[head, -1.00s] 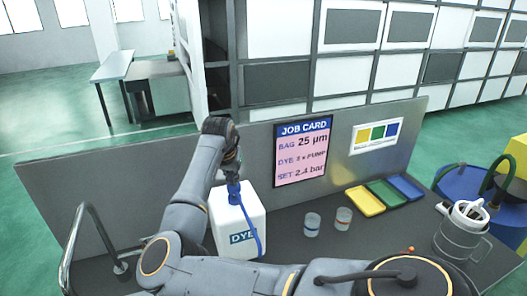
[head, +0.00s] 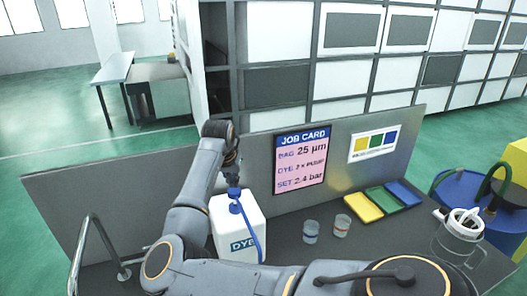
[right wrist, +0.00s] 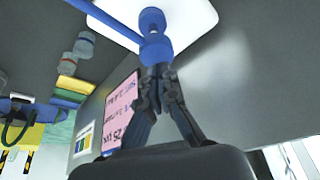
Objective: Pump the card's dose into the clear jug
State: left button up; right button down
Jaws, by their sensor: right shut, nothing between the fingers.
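The white dye container (head: 226,226) stands on the bench with a blue pump head (head: 235,195) on top and a blue spout running down its right side. My right gripper (head: 232,182) points down just above the pump head. In the right wrist view its shut, empty fingertips (right wrist: 158,72) meet or nearly touch the blue pump head (right wrist: 153,45). The clear jug (head: 458,246) stands at the far right, with a white ring-shaped item on its top. The job card (head: 301,163) has a dye line of pumps; its number is too blurred to be sure. My left gripper is out of view.
Two small cups (head: 311,231) (head: 342,226) stand right of the container. Yellow (head: 363,207), green (head: 386,200) and blue (head: 404,193) trays lie behind them. A grey panel (head: 110,195) backs the bench; a metal rail (head: 78,245) is at left.

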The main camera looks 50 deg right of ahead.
aim_at(234, 191)
dwell(0.3)
jog(key=shift+s+f+b, duration=0.1)
jog(key=shift+f+b, duration=0.35)
jog(key=shift+f, duration=1.5)
jog(key=shift+r+p, duration=0.5)
jog(key=shift+r, duration=1.45)
jog(key=shift+f, duration=0.2)
